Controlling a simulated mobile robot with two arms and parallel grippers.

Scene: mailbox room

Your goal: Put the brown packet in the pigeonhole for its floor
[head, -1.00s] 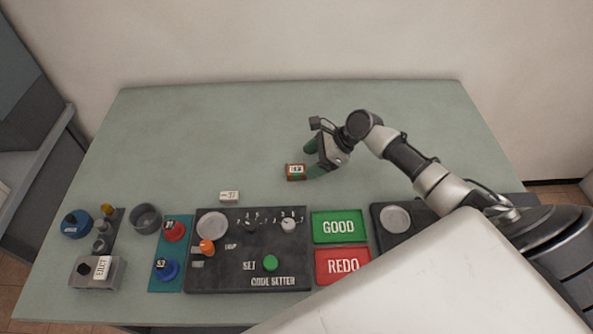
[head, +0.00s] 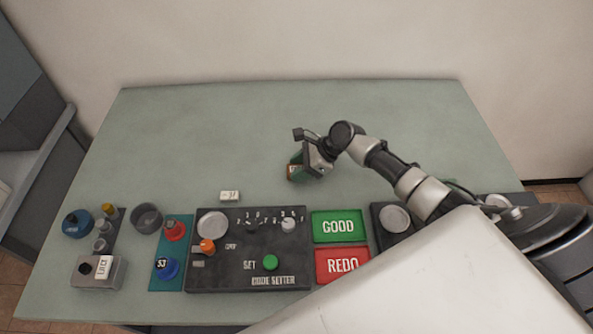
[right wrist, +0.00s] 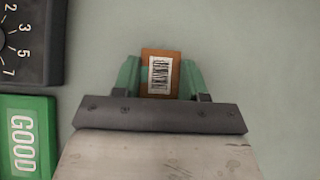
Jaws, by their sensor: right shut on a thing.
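The brown packet (head: 293,173) is on the green table, right of the white tag and behind the black panel. In the right wrist view the packet (right wrist: 147,73) shows a white barcode label on its face. My right gripper (right wrist: 160,80) is shut on it, with one green finger on each side. In the head view my right gripper (head: 300,168) hides much of the packet. I cannot tell whether the packet touches the table. No pigeonhole can be made out for certain. My left gripper is not in view.
A black code setter panel (head: 230,275) with knobs lies at the front. Beside it are a green GOOD plate (head: 338,227) and a red REDO plate (head: 335,266). A small white tag (head: 229,196) lies behind the panel. The back of the table (head: 220,120) is clear.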

